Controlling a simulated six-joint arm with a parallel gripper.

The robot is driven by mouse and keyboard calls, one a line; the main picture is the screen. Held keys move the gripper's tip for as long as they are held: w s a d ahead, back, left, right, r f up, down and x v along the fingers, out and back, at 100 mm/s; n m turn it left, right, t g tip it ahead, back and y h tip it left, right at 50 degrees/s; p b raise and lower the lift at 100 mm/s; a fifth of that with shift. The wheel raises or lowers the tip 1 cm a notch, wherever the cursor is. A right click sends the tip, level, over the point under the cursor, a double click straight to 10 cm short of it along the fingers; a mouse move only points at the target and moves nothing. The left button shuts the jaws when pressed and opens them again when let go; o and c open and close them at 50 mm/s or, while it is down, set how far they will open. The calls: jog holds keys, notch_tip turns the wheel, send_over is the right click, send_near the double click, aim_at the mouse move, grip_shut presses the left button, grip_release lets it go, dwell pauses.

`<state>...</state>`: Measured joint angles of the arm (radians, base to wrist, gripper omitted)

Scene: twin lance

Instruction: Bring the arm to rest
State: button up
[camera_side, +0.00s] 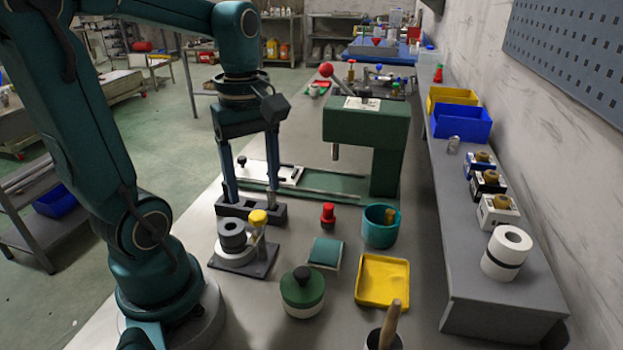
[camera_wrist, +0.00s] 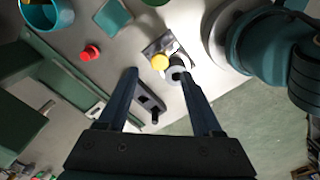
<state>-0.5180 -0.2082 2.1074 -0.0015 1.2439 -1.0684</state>
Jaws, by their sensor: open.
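My gripper (camera_side: 251,194) hangs pointing down over the workbench in the side view, its two long blue fingers spread apart with nothing between them. The fingertips appear just above or beside a dark grey slotted block (camera_side: 262,214); I cannot tell whether they touch it. In the wrist view my gripper (camera_wrist: 158,72) is also open, and the dark block (camera_wrist: 150,102) shows between the fingers, free of both. My arm is raised and bent, reaching from its base at the bench's left.
A green press (camera_side: 365,145) with a red-knobbed lever stands right of my gripper. In front are a fixture with black rings (camera_side: 232,236), a yellow knob (camera_side: 258,217), a red knob (camera_side: 328,214), a teal cup (camera_side: 379,231) and a yellow tray (camera_side: 382,281). A grey shelf (camera_side: 470,260) runs along the right.

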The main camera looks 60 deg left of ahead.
jog(key=shift+d, duration=0.1)
jog(key=d+m+t, duration=0.5)
jog(key=d+m, duration=0.3)
jog(key=m, duration=1)
jog(key=shift+s+d+r+t, duration=0.3)
jog(key=shift+s+r, duration=0.05)
jog(key=shift+r, duration=0.1)
